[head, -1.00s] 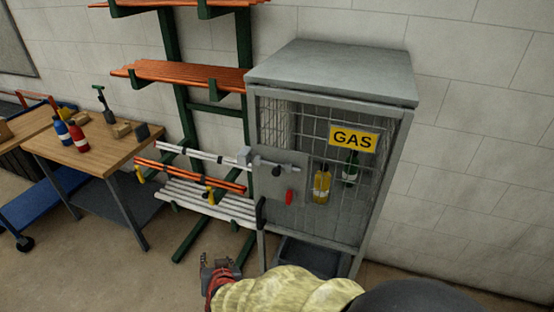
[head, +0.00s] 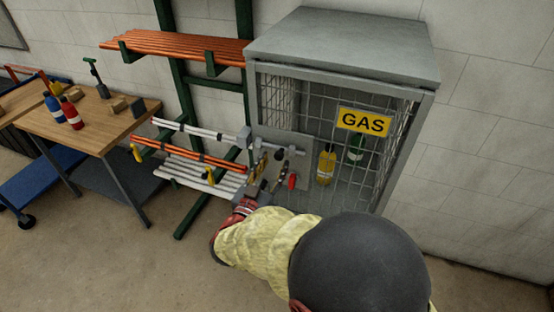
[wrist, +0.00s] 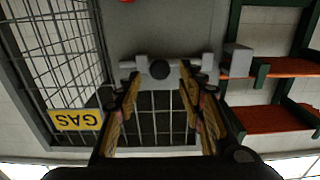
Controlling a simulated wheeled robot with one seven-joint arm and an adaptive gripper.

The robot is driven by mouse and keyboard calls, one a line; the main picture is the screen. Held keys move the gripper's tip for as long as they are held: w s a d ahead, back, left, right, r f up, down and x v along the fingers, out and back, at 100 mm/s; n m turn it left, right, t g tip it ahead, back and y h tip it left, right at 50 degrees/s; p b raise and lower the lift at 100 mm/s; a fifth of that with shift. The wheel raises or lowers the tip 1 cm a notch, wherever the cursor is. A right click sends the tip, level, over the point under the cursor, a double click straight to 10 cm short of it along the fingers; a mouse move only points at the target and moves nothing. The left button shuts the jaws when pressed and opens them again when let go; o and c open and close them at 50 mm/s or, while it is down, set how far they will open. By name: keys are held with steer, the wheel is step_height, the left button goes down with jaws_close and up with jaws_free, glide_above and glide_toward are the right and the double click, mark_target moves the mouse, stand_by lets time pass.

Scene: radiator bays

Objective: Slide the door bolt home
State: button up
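The door bolt (head: 292,151) is a pale grey rod on the grey plate of the gas cage door. In the wrist view, which is upside down, the bolt (wrist: 140,65) has a dark round knob (wrist: 159,69) facing me. A grey keeper block (wrist: 237,60) stands beyond the rod's end, with a narrow gap visible between; the keeper block is also in the head view (head: 244,137). My gripper (wrist: 160,80) is open, with one finger on either side of the knob and nothing clamped. In the head view my gripper (head: 273,167) is just in front of the plate.
A red handle (head: 292,181) is low on the plate. A yellow GAS sign (head: 363,122) and gas bottles are at the cage's right. A green rack (head: 182,95) with copper and white pipes stands close left. A wooden workbench (head: 105,125) is farther left.

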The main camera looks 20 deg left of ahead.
mark_target(278, 157)
steer(key=shift+w+d, duration=0.1)
steer(key=shift+w, duration=1.5)
steer(key=shift+c, duration=0.5)
jaws_close()
